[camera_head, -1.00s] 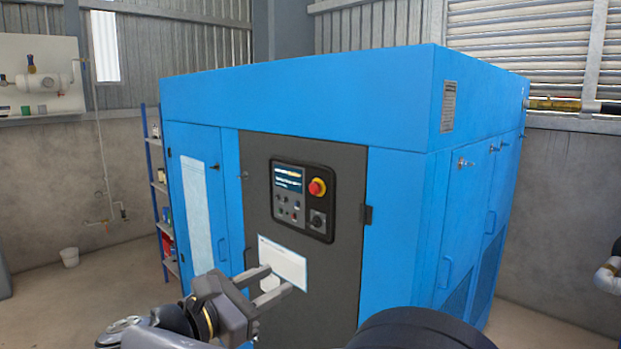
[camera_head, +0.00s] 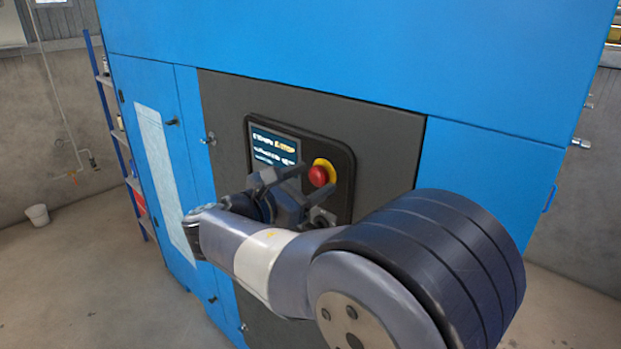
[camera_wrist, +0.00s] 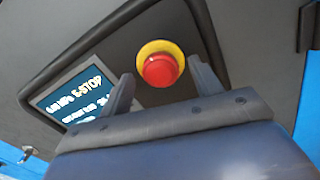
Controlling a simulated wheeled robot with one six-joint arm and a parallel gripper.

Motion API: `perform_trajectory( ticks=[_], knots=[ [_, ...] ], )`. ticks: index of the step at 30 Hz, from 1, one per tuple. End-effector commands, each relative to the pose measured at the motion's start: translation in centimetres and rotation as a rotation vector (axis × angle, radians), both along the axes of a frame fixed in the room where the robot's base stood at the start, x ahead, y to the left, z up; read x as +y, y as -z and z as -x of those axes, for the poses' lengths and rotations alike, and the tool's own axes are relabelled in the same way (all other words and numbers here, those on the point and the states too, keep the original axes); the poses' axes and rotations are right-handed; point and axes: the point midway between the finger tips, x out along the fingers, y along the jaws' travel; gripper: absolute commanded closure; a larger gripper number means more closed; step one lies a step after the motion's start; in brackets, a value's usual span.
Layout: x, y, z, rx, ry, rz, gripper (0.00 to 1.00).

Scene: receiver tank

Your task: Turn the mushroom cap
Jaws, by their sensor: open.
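The mushroom cap (camera_head: 318,176) is a red button on a yellow collar, on the black control panel (camera_head: 341,160) of the blue cabinet. It also shows in the wrist view (camera_wrist: 160,70), just beyond and between my finger tips. My gripper (camera_head: 276,177) is in front of the panel, left of the cap in the head view. In the wrist view my gripper (camera_wrist: 163,88) is open, with one finger on each side of the cap. The fingers look apart from the cap; how far away it is, I cannot tell. My gripper hides the panel's lower controls.
A lit screen (camera_head: 275,147) reading E-STOP is left of the cap. The blue cabinet (camera_head: 300,45) fills most of the head view.

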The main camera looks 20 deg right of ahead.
Motion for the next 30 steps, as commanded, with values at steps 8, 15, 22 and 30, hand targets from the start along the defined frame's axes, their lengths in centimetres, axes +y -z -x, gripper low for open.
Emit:
perform_trajectory(
  ticks=[8, 15, 22, 30],
  knots=[
    [-0.58, 0.04, -0.23, 0.001, 0.000, -0.001, 0.39],
    [-0.55, 0.03, -0.22, 0.000, 0.000, -0.001, 0.50],
    [-0.54, 0.02, -0.22, 0.000, 0.000, -0.001, 0.69],
    [-0.53, 0.03, -0.21, -0.001, 0.000, -0.001, 0.84]
  ],
)
